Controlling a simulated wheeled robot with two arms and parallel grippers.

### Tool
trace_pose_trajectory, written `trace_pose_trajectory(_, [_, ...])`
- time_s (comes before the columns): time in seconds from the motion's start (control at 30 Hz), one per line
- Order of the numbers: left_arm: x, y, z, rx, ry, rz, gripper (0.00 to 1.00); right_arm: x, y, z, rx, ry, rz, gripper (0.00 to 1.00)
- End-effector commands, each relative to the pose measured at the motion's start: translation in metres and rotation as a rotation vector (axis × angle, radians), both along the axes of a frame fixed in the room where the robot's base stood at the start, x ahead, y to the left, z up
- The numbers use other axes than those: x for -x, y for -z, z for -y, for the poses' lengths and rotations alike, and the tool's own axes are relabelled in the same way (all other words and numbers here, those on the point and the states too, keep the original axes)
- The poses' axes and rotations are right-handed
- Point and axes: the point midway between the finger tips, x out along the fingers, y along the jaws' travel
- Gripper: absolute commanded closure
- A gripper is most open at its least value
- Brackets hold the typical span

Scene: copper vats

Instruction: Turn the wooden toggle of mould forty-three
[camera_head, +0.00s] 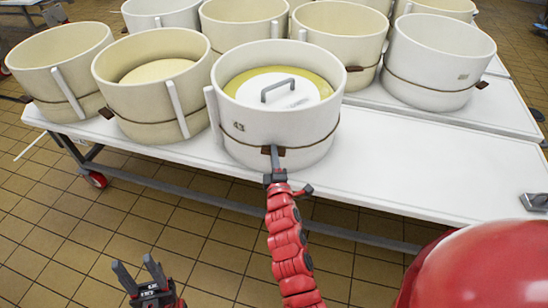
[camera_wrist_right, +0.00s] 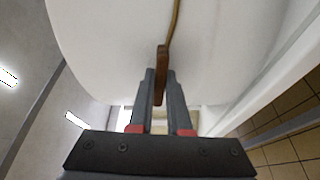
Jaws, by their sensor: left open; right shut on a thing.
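Mould forty-three (camera_head: 285,128) is a white round mould at the front edge of the white table, marked "43". A cord runs round its lower wall. Inside lies a white disc (camera_head: 300,91) with a grey handle over something yellow. The brown wooden toggle (camera_head: 266,150) sits on the cord at the mould's front. My right gripper (camera_head: 274,155) is shut on the toggle; the right wrist view shows the toggle (camera_wrist_right: 160,75) between the two fingers, against the white wall. My left gripper (camera_head: 140,275) is open and empty, low over the tiled floor, apart from the table.
Several similar cream moulds stand behind and to the left, the nearest one (camera_head: 155,105) close beside mould forty-three. Another white mould (camera_head: 435,75) stands to the right rear. The table top (camera_head: 440,160) is bare at the right front. A grey metal piece (camera_head: 535,202) shows at the right edge.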

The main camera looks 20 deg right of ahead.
Motion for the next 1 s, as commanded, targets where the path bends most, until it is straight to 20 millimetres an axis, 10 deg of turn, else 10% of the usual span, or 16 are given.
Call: trace_pose_trajectory(1.0, [0.000,0.118,0.000,0.000,0.000,0.000,0.50,-0.001,0.008,-0.001,-0.874,0.002,0.349,1.00])
